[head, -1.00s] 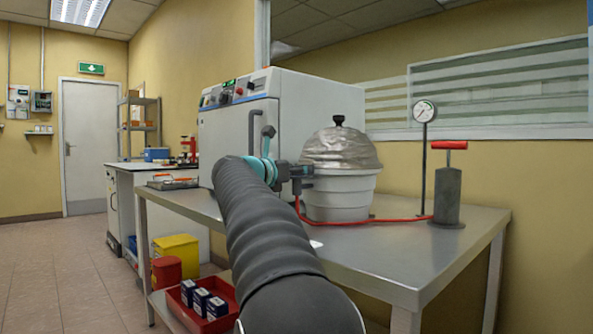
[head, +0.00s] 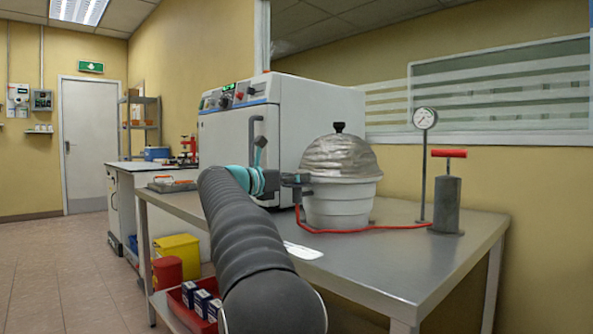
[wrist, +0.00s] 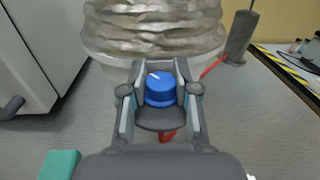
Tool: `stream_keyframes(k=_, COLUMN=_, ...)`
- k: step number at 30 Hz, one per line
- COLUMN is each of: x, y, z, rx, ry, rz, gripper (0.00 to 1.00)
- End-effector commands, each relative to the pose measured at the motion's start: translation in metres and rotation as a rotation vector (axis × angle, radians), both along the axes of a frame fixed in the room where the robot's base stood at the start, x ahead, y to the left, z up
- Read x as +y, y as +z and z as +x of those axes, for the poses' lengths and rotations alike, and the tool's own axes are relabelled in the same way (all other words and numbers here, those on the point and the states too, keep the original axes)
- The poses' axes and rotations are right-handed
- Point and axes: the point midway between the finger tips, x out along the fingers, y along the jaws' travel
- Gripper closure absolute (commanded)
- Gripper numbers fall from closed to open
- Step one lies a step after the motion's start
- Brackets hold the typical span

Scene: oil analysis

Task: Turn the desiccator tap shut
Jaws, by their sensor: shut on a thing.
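The desiccator (head: 340,205) stands on the steel table, a white ribbed bowl under a silver foil-like dome with a black knob on top. Its tap (wrist: 160,92) is a blue knob with a white mark pointing up and left in the wrist view. My gripper (wrist: 161,80) is shut on the tap, one finger on each side. In the head view my gripper (head: 293,182) reaches the left side of the desiccator, and my arm hides the tap there.
A red hose (head: 375,228) runs from near the tap along the table (head: 400,265) to a grey hand pump (head: 446,205) with a red handle. A gauge (head: 424,118) stands beside the pump. A large white oven (head: 320,105) stands close behind.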

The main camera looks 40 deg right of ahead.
Motion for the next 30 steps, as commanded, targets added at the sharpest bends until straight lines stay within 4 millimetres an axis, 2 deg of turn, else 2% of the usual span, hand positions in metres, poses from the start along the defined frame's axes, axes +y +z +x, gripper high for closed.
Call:
stream_keyframes(k=1, x=-0.0003, y=0.0065, z=0.0029, rx=0.002, ry=-0.043, rz=-0.001, gripper=1.00)
stream_keyframes(k=13, x=-0.0011, y=0.0073, z=0.0018, rx=0.001, ry=-0.412, rz=-0.002, gripper=1.00)
stream_keyframes(k=30, x=-0.0020, y=0.0050, z=0.0022, rx=-0.001, ry=-0.631, rz=-0.008, gripper=1.00)
